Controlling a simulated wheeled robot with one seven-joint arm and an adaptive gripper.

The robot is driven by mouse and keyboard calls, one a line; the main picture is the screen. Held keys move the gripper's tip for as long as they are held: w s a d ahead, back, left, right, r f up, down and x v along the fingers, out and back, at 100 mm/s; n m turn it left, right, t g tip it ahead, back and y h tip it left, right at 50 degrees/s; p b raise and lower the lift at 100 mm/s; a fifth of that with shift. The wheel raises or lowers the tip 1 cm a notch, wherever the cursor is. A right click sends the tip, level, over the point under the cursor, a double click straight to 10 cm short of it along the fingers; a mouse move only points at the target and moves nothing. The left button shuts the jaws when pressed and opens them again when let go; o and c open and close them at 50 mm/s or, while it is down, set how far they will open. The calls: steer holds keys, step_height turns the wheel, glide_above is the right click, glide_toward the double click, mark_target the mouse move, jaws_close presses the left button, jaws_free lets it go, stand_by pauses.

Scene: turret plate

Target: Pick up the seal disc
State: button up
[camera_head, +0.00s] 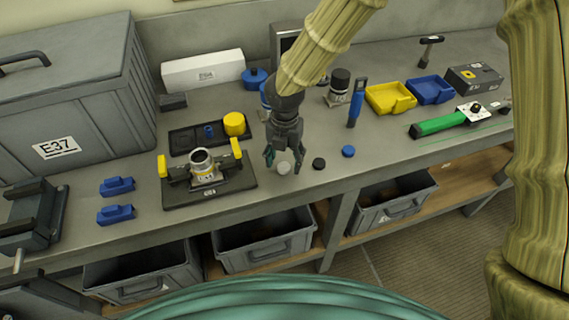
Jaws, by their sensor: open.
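Three small discs lie on the workbench near its front edge: a pale grey disc (283,168), a black disc (319,163) and a blue disc (348,151). I cannot tell from their looks which one is the seal disc. My gripper (282,162) is open and points down, with its fingers on either side of the pale disc in this view. The fingertips look low, near the bench top; I cannot tell whether they touch the disc. The black disc is just right of the right finger, and the blue disc is farther right.
Left of my gripper stands a dark fixture plate (213,190) with yellow clamps and a metal cylinder. Behind it is a black tray (184,141) with a yellow cap (235,123). A blue-handled tool (356,103) stands behind the discs. The bench front between discs and green-handled tool (440,124) is clear.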

steer(key=shift+a+f, duration=0.25)
steer(key=shift+f, duration=0.45)
steer(key=shift+d, duration=0.25)
steer(key=c, duration=0.9)
steer(key=shift+a, duration=0.1)
